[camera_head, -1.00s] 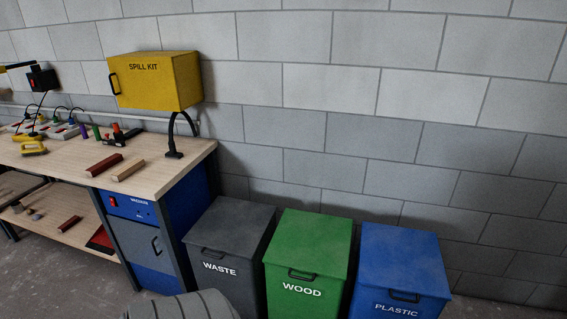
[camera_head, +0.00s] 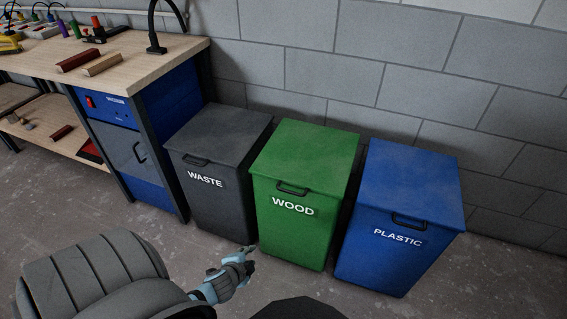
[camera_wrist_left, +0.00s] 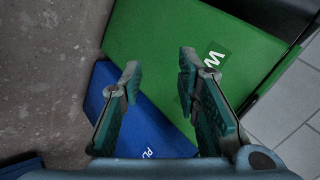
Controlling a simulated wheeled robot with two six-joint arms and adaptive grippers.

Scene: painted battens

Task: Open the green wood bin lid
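The green wood bin (camera_head: 290,228) stands between a grey bin and a blue bin, with its green lid (camera_head: 305,156) shut flat. A dark handle (camera_head: 292,188) sits at the lid's front edge, above the WOOD label. My left gripper (camera_head: 246,254) is in front of the green bin's lower left, below handle height and apart from the handle. In the left wrist view the left gripper (camera_wrist_left: 160,64) has its fingers spread with nothing between them. The green bin's face (camera_wrist_left: 160,45) and part of its label show beyond the fingers. My right gripper is not in view.
The grey waste bin (camera_head: 209,203) stands left and the blue plastic bin (camera_head: 390,251) right, both shut. A workbench (camera_head: 165,63) with blocks and tools is at the left. A block wall (camera_head: 330,65) is behind. The floor (camera_head: 400,308) in front is clear.

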